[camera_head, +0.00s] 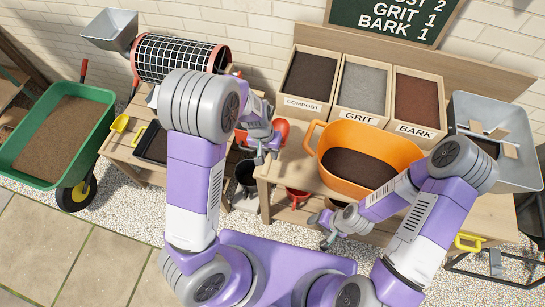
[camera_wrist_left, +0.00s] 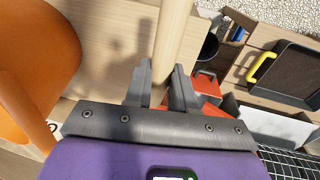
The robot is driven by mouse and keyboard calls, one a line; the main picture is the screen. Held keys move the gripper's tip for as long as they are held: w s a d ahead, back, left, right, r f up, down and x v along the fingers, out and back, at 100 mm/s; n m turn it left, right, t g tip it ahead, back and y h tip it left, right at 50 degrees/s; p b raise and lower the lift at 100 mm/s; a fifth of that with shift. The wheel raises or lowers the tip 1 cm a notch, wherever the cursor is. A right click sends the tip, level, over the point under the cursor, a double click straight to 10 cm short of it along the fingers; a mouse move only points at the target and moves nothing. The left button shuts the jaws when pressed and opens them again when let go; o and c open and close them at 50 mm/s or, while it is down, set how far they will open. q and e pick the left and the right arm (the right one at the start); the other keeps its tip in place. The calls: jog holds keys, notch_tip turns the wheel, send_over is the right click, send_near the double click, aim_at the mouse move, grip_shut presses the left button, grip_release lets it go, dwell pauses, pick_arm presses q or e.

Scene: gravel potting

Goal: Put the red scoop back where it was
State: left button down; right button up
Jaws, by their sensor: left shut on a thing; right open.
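My left gripper (camera_head: 264,152) is shut on the pale wooden handle of the red scoop (camera_head: 281,131), held between the workbench and the left stand. My right gripper (camera_head: 327,232) is open and empty, low in front of the workbench.
An orange tub (camera_head: 400,157) with dark mix stands on the workbench, close right of the scoop. Behind it are compost (camera_head: 306,105), grit (camera_head: 359,116) and bark (camera_head: 415,129) bins. A black tray (camera_head: 152,146) and dark bucket (camera_head: 246,178) are left; red pots (camera_head: 298,196) sit below.

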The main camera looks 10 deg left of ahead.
pick_arm(q)
notch_tip(320, 180, down, 5)
jog(key=shift+b, duration=0.6)
jog(key=shift+w+f, duration=0.1)
jog(key=shift+f, duration=0.15)
jog(key=shift+f, duration=0.15)
jog(key=c, duration=1)
grip_release()
jog(key=shift+o, duration=0.3)
